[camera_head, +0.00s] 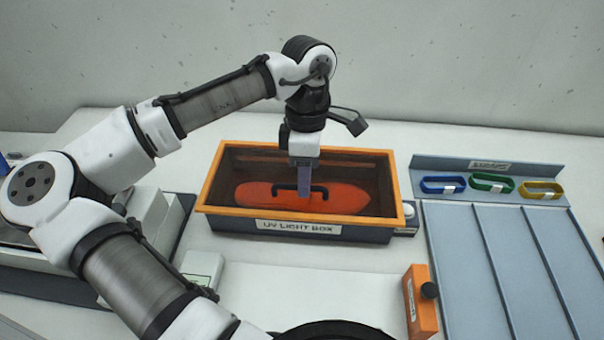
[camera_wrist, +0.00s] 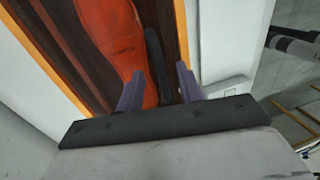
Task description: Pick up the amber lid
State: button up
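The amber lid (camera_head: 230,211) has an orange frame and a dark see-through amber pane. It lies closed on the UV light box (camera_head: 232,228), with an orange shoe sole showing through the pane. A black bar handle (camera_head: 318,188) stands at the lid's middle. My gripper (camera_head: 304,195) points straight down at this handle. In the wrist view, my gripper (camera_wrist: 160,70) has its two purple fingers apart, with the black handle (camera_wrist: 155,50) in line between them. I cannot tell whether either finger touches it. The lid's frame (camera_wrist: 183,40) also shows there.
A blue-grey rack with blue (camera_head: 443,185), green (camera_head: 492,182) and yellow (camera_head: 541,189) bands stands at the right, behind a grey panelled tray (camera_head: 460,250). An orange box with a black knob (camera_head: 420,305) stands in front right.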

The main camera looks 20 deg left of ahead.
jog(key=shift+s+d+f, duration=0.1)
jog(key=shift+s+f, duration=0.05)
jog(key=shift+f, duration=0.7)
jog(key=shift+c, duration=0.5)
grip_shut()
jog(key=shift+r, duration=0.1)
